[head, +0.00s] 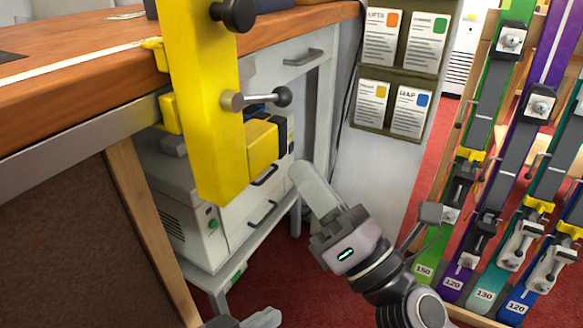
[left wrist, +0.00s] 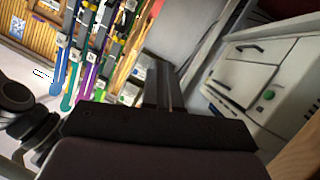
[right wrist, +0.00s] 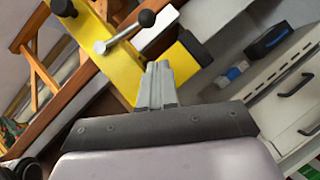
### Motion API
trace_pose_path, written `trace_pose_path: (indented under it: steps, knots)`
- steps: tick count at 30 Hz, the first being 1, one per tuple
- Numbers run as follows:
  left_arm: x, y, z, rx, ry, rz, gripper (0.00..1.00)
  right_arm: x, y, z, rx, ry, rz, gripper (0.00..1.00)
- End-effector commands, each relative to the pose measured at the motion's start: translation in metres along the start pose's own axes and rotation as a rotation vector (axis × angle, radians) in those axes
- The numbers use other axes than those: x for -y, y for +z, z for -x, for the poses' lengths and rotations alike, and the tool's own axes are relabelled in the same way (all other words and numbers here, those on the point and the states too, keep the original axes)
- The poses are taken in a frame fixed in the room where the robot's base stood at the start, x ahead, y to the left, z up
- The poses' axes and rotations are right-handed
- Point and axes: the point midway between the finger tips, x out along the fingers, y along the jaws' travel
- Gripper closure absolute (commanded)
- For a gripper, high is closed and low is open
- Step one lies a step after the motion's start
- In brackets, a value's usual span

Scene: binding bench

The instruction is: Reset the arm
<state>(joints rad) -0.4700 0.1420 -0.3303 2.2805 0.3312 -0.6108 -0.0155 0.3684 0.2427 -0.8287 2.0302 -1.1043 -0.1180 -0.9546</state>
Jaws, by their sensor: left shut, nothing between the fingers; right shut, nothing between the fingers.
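My right gripper (head: 312,185) is in the middle of the head view, its pale fingers together and pointing up and left. It is empty and hangs in front of the grey cabinet, to the right of a yellow clamp bar. In the right wrist view the shut fingers (right wrist: 156,84) show against the yellow bar, but I cannot tell how far apart they are. My left gripper (head: 245,319) shows only at the bottom edge of the head view, mostly cut off. In the left wrist view its fingers (left wrist: 163,82) are shut and empty.
The yellow clamp bar (head: 208,100) with black knobs is fixed at the bench (head: 60,95) edge. A white machine (head: 185,215) stands on a low shelf below. A rack of skis (head: 525,150) stands at the right. A card holder (head: 402,70) hangs behind. Red floor lies between.

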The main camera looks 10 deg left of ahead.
Motion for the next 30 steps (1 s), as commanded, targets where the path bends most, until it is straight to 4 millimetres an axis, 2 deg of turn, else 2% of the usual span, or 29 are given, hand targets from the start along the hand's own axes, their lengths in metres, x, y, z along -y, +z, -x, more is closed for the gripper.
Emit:
trace_pose_path:
  steps: [3, 9, 15, 22, 26, 30]
  knots:
    - [0.0, 0.002, -0.002, -0.01, 0.008, 0.001, 1.0, 0.003, -0.002, 0.024, -0.001, -0.003, -0.002, 1.0]
    - [0.006, 0.005, 0.002, -0.031, -0.015, -0.045, 1.0, 0.004, -0.002, 0.053, 0.0, -0.002, -0.002, 1.0]
    - [0.009, 0.002, 0.004, -0.051, -0.028, -0.073, 1.0, 0.004, 0.0, 0.067, 0.001, 0.0, -0.001, 1.0]
    - [0.009, 0.002, 0.007, -0.054, -0.033, -0.079, 1.0, 0.006, 0.001, 0.071, 0.01, -0.014, -0.043, 1.0]
    - [0.009, 0.002, 0.006, -0.053, -0.033, -0.079, 1.0, 0.021, 0.006, 0.081, 0.064, -0.091, -0.272, 1.0]
    - [0.009, 0.002, 0.006, -0.053, -0.033, -0.078, 1.0, 0.052, 0.007, 0.106, 0.185, -0.237, -0.716, 1.0]
